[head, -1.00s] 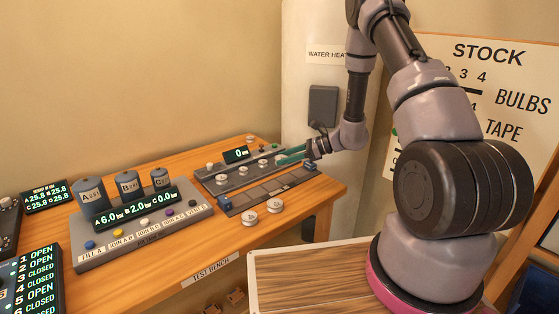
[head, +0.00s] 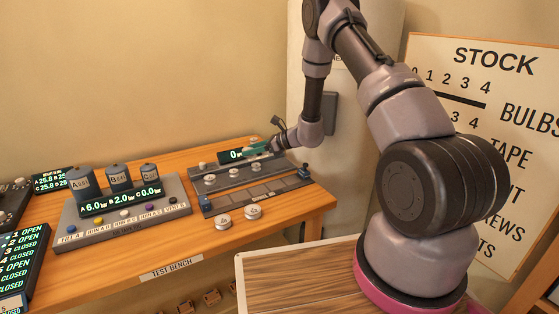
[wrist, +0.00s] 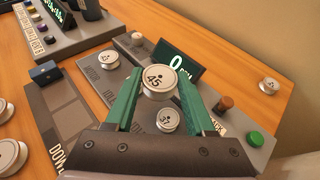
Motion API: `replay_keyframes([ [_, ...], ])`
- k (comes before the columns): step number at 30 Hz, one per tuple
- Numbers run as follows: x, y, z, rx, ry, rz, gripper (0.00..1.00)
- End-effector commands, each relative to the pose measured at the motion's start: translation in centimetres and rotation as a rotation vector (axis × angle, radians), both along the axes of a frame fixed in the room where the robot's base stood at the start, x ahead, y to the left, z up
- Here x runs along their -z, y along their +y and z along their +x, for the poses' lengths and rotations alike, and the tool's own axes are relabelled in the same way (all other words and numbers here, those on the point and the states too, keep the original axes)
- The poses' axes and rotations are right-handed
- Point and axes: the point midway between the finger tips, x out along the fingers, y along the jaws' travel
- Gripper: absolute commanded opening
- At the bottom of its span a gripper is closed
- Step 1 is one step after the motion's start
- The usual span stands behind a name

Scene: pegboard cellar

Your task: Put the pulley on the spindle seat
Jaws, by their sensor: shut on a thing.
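My gripper (wrist: 157,88) has green fingers, shut on a silver pulley (wrist: 157,79) marked 45. In the wrist view it is above the grey panel, in front of the lit "0" display (wrist: 181,64). In the head view my gripper (head: 257,149) is over the back of the panel, right of the display (head: 235,155); the held pulley is hard to make out there. Another silver disc (wrist: 168,120) sits on the panel below it, between the fingers in the picture. I cannot tell which part is the spindle seat; it may be hidden under the held pulley or gripper.
Other silver discs sit on the panel (wrist: 107,60) and on the bare bench (wrist: 268,86). A brown knob (wrist: 225,103) and a green button (wrist: 255,138) stand at the panel's right. A dark segmented strip (head: 252,193) lies in front. The tank console (head: 120,212) stands left.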

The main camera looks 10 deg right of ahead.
Motion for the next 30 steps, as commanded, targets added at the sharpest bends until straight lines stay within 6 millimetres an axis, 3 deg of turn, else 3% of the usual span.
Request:
replay_keyframes([
  [6,0.0,-5.8,1.9,0.003,-0.001,-0.001,0.00],
  [14,0.0,-11.1,3.6,0.001,-0.002,-0.002,0.00],
  [18,2.0,-11.1,3.6,-0.002,0.003,0.000,0.00],
  [26,3.9,-11.1,3.6,-0.001,0.002,-0.001,0.00],
  [30,6.0,-11.1,3.5,-0.002,0.003,-0.001,0.00],
])
